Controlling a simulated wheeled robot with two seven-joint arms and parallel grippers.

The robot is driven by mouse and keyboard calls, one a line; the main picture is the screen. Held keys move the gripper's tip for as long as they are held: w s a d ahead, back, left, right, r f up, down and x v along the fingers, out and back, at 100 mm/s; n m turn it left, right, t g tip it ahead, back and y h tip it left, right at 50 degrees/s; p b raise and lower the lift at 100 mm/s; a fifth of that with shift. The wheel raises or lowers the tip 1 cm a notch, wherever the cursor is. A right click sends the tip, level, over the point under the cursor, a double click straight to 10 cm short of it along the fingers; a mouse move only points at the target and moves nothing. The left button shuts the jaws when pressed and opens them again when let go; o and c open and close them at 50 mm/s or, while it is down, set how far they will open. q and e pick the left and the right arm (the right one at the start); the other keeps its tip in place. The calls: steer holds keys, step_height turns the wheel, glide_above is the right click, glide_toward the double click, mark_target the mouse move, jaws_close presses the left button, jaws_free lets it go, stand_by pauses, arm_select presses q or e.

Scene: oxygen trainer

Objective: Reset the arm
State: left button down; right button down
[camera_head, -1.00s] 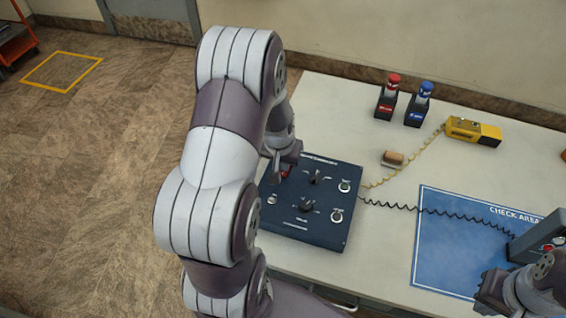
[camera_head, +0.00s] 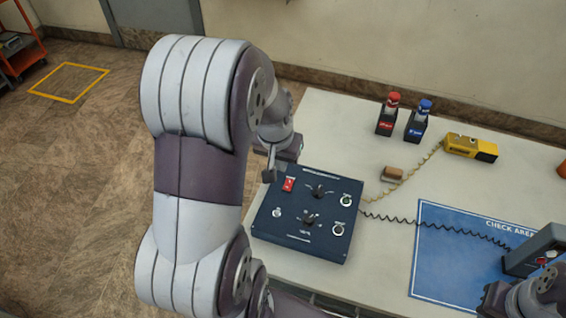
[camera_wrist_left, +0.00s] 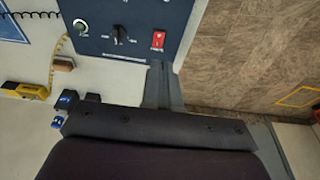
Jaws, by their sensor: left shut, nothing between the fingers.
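My left arm comes in from the left, and its gripper (camera_head: 270,168) is above the far left edge of the dark blue control panel (camera_head: 264,227). The fingers are together and empty. In the left wrist view the closed fingers (camera_wrist_left: 162,84) end beside the panel (camera_wrist_left: 140,14). The panel carries a red switch (camera_head: 289,185), knobs and round buttons; the red switch also shows in the left wrist view (camera_wrist_left: 158,40), just beyond the fingertips. My right gripper (camera_head: 492,296) is at the lower right, partly cut off; its fingers are not clear.
A red-capped bottle (camera_head: 390,104) and a blue-capped bottle (camera_head: 424,108) stand in black holders. A yellow device (camera_head: 470,147), a small brown block (camera_head: 391,174) and a blue check-area mat (camera_head: 450,262) lie on the white table (camera_head: 335,118). A grey device (camera_head: 532,252) stands at the mat's right.

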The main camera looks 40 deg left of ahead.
arm_select(q)
steer(key=shift+w, duration=0.1)
stand_by(0.4)
steer(key=s+d+m+g, duration=0.1)
steer(key=s+d+m, duration=0.2)
steer(key=d, duration=1)
steer(key=s, duration=0.3)
steer(key=shift+s+d+f+m+h, duration=0.15)
steer(key=shift+s+f+m+h, duration=0.15)
steer(key=shift+h, duration=0.1)
